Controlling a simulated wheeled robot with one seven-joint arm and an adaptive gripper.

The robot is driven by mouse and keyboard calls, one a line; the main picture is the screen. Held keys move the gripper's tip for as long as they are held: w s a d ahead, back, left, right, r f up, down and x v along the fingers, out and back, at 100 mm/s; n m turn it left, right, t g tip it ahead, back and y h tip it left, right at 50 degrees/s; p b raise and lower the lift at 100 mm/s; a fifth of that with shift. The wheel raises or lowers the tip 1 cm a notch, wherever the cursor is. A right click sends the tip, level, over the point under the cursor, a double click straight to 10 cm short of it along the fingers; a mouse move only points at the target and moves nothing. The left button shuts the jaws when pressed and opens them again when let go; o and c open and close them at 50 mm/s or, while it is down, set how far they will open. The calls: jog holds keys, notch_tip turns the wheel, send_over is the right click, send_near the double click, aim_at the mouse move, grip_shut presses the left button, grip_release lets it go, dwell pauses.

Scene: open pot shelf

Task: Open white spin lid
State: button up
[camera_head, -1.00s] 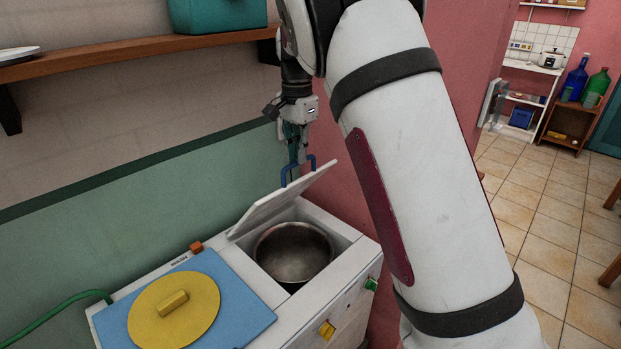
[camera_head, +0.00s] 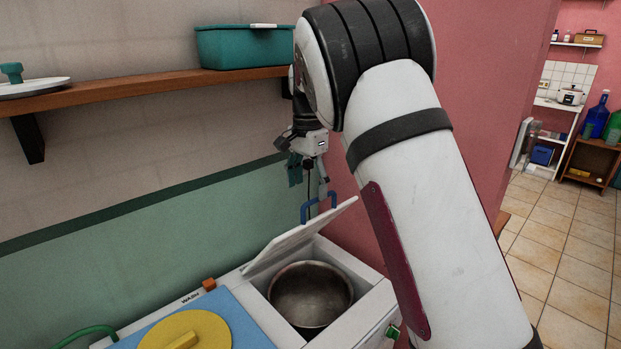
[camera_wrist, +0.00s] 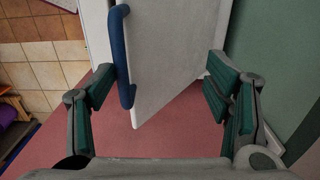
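The white spin lid (camera_head: 298,238) is tilted up on the right part of the white washing machine (camera_head: 371,306), with its blue handle (camera_head: 318,206) at the top edge. The metal tub (camera_head: 310,294) beneath it is uncovered. My gripper (camera_head: 309,180) is above the handle in the head view and appears apart from it. In the wrist view my gripper (camera_wrist: 158,98) is spread wide and empty. The lid (camera_wrist: 170,55) and its blue handle (camera_wrist: 122,55) show between the fingers, the handle nearer the left finger.
A blue panel with a yellow round lid (camera_head: 190,333) covers the machine's left part. A wooden shelf (camera_head: 150,89) on the wall holds a teal box (camera_head: 245,47) and a white plate (camera_head: 30,88). A pink wall (camera_head: 470,120) stands close at the right.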

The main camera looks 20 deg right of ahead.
jog(key=shift+w+a+f, duration=0.1)
jog(key=shift+a+f, duration=0.05)
jog(key=shift+a, duration=0.15)
jog(key=shift+c, duration=0.4)
jog(key=shift+r, duration=0.2)
jog(key=shift+c, duration=0.3)
jog(key=r, duration=1.2)
jog(key=shift+d, duration=0.3)
jog(key=c, duration=0.3)
jog(key=shift+c, duration=0.2)
